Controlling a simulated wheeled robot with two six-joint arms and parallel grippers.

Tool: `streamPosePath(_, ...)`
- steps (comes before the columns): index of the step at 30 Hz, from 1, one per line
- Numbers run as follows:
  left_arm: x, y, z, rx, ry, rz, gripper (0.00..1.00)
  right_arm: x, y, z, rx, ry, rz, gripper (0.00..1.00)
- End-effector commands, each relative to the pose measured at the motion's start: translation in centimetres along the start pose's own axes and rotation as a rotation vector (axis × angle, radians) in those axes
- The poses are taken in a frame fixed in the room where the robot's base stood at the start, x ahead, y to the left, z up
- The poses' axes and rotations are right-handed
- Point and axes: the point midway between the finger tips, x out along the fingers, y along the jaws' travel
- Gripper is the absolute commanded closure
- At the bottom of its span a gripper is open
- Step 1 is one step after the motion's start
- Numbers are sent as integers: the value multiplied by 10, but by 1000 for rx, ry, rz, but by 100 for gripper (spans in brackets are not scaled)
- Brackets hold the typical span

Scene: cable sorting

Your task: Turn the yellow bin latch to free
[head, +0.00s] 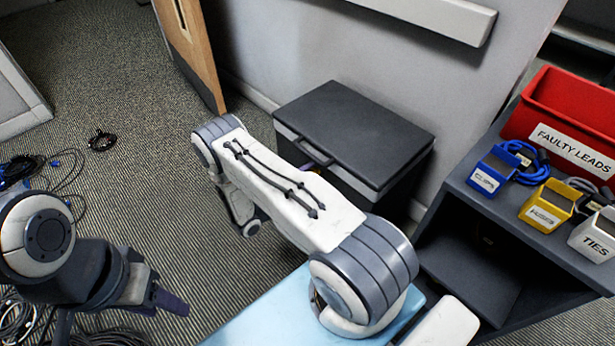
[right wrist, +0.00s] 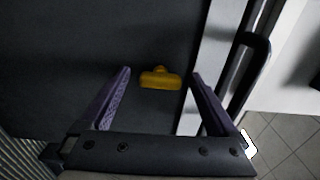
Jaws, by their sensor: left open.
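The yellow latch (right wrist: 160,78) shows in the right wrist view as a small knob piece on a dark panel. My right gripper (right wrist: 161,73) is open, with its purple fingers on either side of the latch. No contact with the latch is visible. In the head view, the dark bin (head: 355,125) with a flat lid stands against the wall. My right arm covers much of its front, and one purple finger shows at the lid's near edge. My left gripper (head: 168,302) is at the lower left, far from the bin.
A dark shelf unit (head: 467,195) on the right holds a red box (head: 575,105) marked FAULTY LEADS and small blue (head: 490,175), yellow (head: 545,207) and white (head: 595,237) labelled holders. Loose cables (head: 70,170) lie on the carpet at left. A wooden door (head: 190,50) stands behind.

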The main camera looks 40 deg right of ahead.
Motion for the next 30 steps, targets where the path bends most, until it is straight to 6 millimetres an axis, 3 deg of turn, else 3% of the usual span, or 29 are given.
streamPosePath(8,-4,0,0,0,0,0,50,-11,-2,1,2,-3,-1,5)
streamPosePath(21,-23,2,-1,0,0,0,50,-91,-1,1,2,-5,-1,5)
streamPosePath(30,-24,2,-1,0,0,0,50,-105,0,0,0,0,0,5)
